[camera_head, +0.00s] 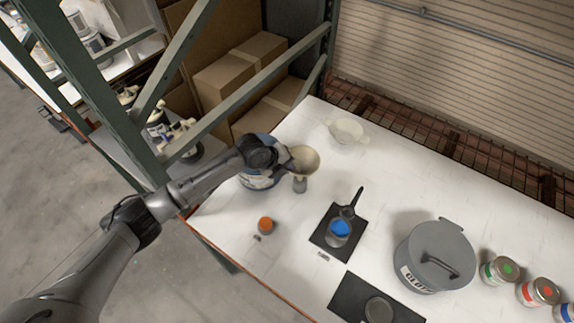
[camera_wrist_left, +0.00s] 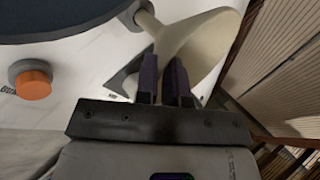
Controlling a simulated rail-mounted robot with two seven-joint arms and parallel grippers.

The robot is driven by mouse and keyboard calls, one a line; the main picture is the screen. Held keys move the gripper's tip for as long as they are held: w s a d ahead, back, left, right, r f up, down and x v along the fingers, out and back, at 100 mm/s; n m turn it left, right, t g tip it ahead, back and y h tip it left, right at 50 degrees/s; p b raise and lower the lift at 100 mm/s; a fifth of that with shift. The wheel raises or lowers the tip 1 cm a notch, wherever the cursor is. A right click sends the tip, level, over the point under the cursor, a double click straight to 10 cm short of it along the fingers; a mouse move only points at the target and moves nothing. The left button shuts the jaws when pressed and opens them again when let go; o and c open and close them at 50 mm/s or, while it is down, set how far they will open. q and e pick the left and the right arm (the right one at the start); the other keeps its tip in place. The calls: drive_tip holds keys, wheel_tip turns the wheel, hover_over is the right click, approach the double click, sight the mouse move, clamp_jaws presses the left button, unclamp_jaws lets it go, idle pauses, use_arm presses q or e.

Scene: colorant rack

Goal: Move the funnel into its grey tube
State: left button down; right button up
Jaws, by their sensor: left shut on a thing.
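The cream funnel (camera_head: 305,157) is held above the table by my left gripper (camera_head: 284,160), which is shut on it. The short grey tube (camera_head: 300,185) stands on the table just below the funnel. In the left wrist view the funnel's narrow stem meets the grey tube's rim (camera_wrist_left: 128,14) at the top. I cannot tell whether the stem tip is inside the tube or only over it. My right gripper is not in view.
A blue-topped bucket (camera_head: 256,180) stands close behind my left gripper. A green rack post (camera_head: 97,98) is at left.

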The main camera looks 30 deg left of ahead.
use_arm(q)
drive_tip(key=shift+f+b, duration=0.6)
drive_tip(key=shift+f, duration=0.35)
drive_tip(key=shift+r, duration=0.1)
drive_tip(key=shift+r+p, duration=0.3)
drive_tip(key=shift+p, duration=0.1)
drive_tip(key=shift+r+p, duration=0.45)
drive_tip(key=shift+r, duration=0.3)
